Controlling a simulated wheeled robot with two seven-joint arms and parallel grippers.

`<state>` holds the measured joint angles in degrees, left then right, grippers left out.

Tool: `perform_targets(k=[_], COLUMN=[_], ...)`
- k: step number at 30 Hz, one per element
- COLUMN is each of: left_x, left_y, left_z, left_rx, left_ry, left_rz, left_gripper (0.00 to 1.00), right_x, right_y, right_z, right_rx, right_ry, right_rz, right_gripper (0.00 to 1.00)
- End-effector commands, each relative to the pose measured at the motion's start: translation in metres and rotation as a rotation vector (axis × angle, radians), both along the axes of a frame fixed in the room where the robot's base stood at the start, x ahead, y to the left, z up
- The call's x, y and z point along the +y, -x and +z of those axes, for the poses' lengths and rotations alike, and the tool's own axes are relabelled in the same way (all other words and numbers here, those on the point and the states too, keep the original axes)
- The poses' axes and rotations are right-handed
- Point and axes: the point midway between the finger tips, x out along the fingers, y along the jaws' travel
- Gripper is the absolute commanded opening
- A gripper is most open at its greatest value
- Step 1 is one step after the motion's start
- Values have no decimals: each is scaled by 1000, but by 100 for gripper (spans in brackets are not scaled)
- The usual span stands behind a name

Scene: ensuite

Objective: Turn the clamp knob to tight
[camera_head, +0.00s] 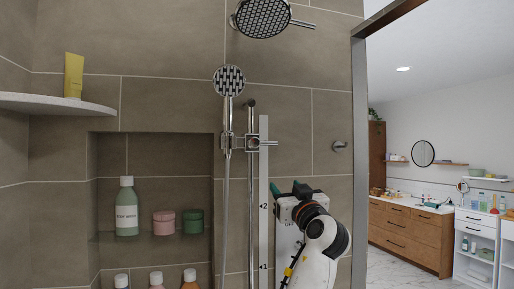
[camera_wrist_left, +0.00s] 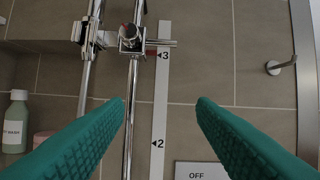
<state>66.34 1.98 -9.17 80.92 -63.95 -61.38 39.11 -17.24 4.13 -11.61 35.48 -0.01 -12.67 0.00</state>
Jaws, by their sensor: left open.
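A chrome slider clamp (camera_head: 252,143) sits on the vertical shower rail, with a short knob (camera_head: 269,143) sticking out to the right. In the left wrist view the clamp (camera_wrist_left: 131,39) is at the top, near the 3 mark on a white scale strip (camera_wrist_left: 162,90). A round end with red on it faces the camera there; I cannot read its setting. My left gripper (camera_head: 288,187) is below and to the right of the clamp, apart from it. Its green fingers (camera_wrist_left: 161,101) are spread with nothing between them. My right gripper is not in view.
The hand shower (camera_head: 229,82) and its hose hang left of the rail. A white panel marked OFF (camera_wrist_left: 200,171) is low on the wall. A chrome hook (camera_head: 340,146) is at right. A niche holds a green bottle (camera_head: 127,208) and jars. A corner shelf (camera_head: 55,104) is at left.

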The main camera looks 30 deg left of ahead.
Motion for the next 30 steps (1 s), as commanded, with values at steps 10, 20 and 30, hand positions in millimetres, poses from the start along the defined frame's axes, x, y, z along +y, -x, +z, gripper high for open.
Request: perform_targets(k=[10, 20, 30], left_x=[19, 69, 99], left_y=[38, 4, -16], left_z=[71, 97, 106], left_rx=[-156, -152, -153], left_ry=[34, 33, 34], left_rz=[63, 62, 60], left_gripper=[51, 51, 51], right_x=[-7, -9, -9], right_y=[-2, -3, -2], right_z=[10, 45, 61], right_rx=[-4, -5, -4], right_ry=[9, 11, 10], right_rz=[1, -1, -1], right_gripper=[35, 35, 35])
